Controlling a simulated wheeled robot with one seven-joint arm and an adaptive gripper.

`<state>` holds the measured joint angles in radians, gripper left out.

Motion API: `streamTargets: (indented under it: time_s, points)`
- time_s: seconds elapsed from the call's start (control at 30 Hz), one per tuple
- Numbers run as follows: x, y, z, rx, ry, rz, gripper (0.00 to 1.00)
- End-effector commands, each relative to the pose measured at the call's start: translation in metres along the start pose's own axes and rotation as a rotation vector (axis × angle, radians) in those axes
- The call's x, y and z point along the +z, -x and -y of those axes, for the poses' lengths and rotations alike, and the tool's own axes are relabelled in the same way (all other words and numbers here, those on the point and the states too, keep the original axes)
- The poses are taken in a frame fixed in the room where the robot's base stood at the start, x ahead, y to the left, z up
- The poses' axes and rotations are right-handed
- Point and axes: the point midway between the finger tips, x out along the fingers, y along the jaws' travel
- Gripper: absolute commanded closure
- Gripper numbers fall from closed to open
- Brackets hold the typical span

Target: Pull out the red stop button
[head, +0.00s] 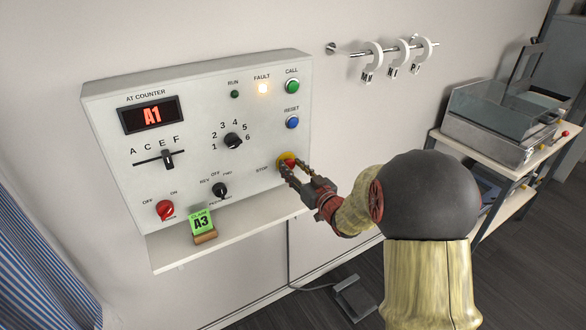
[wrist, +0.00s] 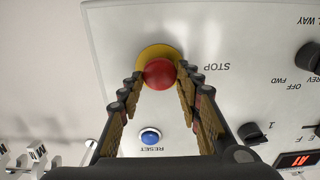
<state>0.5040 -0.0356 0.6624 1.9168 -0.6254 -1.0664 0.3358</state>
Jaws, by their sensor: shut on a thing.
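The red stop button (head: 289,163) sits on a yellow surround at the lower right of the white control panel (head: 110,160), beside the word STOP. My gripper (head: 296,173) reaches it from the right, with its fingers on either side of the button. In the wrist view the red button (wrist: 160,73) lies between the two fingertips of my gripper (wrist: 159,80), in front of the yellow surround (wrist: 150,52). The fingers are shut on the button. Whether the button is pushed in or out cannot be told.
Above the stop button are a blue RESET button (head: 292,122) and a green CALL button (head: 292,86). The FAULT lamp (head: 263,88) is lit. A machine on a stand (head: 490,120) is at right.

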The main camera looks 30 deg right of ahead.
Motion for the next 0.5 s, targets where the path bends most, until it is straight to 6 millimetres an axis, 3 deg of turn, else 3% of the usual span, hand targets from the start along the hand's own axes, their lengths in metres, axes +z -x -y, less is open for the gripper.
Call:
streamTargets:
  time_s: [0.13, 0.5]
  points:
    - [0.0002, 0.0001, 0.0000, 0.000, 0.000, 0.000, 1.00]
    - [-0.0006, 0.0093, -0.0005, 0.001, 0.000, 0.000, 1.00]
